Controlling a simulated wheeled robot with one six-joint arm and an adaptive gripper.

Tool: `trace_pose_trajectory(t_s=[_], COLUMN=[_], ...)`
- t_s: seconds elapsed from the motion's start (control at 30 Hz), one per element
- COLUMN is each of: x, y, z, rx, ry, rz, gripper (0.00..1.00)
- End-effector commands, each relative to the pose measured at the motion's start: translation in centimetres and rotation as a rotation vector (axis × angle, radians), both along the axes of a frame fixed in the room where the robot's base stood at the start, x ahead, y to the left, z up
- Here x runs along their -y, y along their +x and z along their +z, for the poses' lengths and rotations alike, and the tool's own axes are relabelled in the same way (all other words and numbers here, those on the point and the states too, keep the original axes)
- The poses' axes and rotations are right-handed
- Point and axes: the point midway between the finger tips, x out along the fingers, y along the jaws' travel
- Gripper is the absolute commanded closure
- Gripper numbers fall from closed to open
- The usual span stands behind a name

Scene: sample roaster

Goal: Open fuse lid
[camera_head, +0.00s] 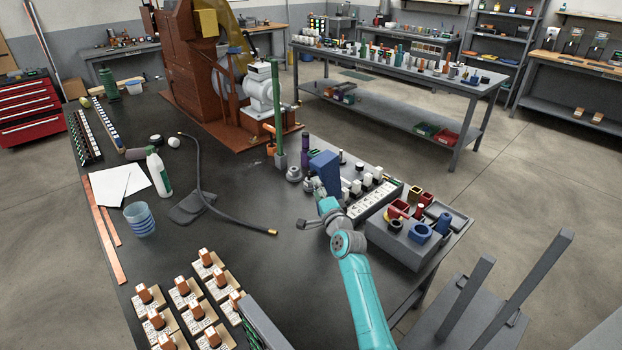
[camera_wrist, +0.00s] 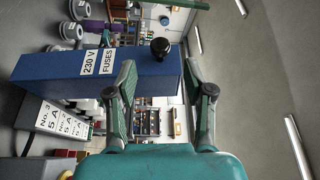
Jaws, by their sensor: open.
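The blue fuse lid (camera_wrist: 60,75) is labelled "230 V FUSES" and has a black round knob (camera_wrist: 160,47) near its edge. My gripper (camera_wrist: 160,75) is open and empty. In the wrist view the knob shows between the two fingertips, slightly beyond them, with no visible contact. The left finger overlaps the lid's edge in the picture. In the head view my gripper (camera_head: 318,190) is close to the lid, partly hidden by my wrist.
A labelled fuse strip (camera_head: 376,201) and a grey block with coloured cups (camera_head: 407,243) stand right of my arm. A black hose (camera_head: 205,185) lies to the left. Several small wooden blocks (camera_head: 197,309) stand at the front. The dark table's middle is mostly clear.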

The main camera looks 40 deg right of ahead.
Motion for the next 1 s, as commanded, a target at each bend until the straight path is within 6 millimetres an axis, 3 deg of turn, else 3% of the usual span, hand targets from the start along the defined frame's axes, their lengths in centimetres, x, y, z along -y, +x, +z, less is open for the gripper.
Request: trace_pose_trajectory(t_s=[0.2, 0.4, 0.83, 1.0], x=[1.2, 1.9, 2.1, 2.1], y=[3.4, 5.3, 5.9, 5.9], z=[0.4, 0.4, 0.4, 0.4], rx=[0.001, -0.001, -0.001, 0.000], ry=[0.001, 0.000, 0.000, 0.000], rz=[0.001, 0.002, 0.001, 0.001], gripper=[0.48, 0.48, 0.48, 0.90])
